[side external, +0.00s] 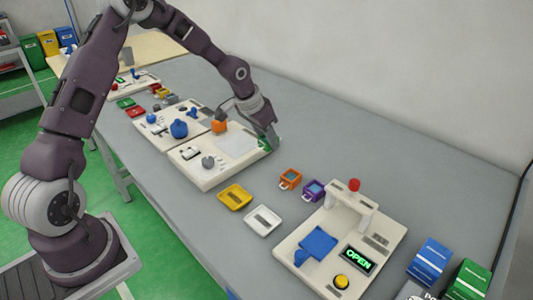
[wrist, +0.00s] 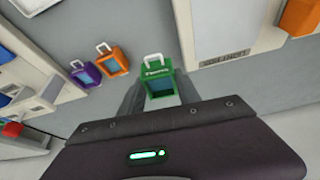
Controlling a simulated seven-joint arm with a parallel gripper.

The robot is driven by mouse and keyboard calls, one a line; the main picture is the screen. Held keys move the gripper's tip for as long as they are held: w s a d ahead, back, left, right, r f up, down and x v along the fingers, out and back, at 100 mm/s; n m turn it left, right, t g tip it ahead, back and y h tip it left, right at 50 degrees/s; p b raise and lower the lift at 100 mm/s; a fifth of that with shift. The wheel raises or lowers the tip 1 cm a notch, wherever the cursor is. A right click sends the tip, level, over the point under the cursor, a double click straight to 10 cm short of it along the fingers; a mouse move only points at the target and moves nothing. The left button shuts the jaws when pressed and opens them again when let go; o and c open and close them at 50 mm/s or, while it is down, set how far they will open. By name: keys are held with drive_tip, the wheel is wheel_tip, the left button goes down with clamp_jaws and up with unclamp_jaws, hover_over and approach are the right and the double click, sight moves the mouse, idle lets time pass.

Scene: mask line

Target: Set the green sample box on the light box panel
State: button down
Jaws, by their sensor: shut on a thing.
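The green sample box (wrist: 159,86) has a white handle and a bluish window. My gripper (wrist: 158,98) is shut on it, with a finger on either side. In the side view the green box (side external: 265,143) is partly hidden by my gripper (side external: 271,146), at the right end of a cream station. The light box panel appears to be the pale flat square (side external: 237,140) on that station, just left of the box. In the wrist view the pale panel (wrist: 222,22) with a dark label strip lies to the right of the box. I cannot tell the box's exact height.
An orange box (side external: 290,179) and a purple box (side external: 313,190) stand on the grey table. A yellow tray (side external: 235,197) and a white tray (side external: 263,221) lie nearby. A station with an OPEN display (side external: 357,260) is at right. An orange object (side external: 219,127) stands behind the panel.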

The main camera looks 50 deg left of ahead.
wheel_tip(320, 180, up, 4)
drive_tip(key=r, duration=0.1)
hover_over(240, 142)
drive_tip(key=s, duration=0.2)
wheel_tip(240, 142, down, 10)
drive_tip(key=shift+w+r, duration=0.15)
drive_tip(key=c, duration=0.9)
unclamp_jaws()
drive_tip(key=shift+o, duration=0.2)
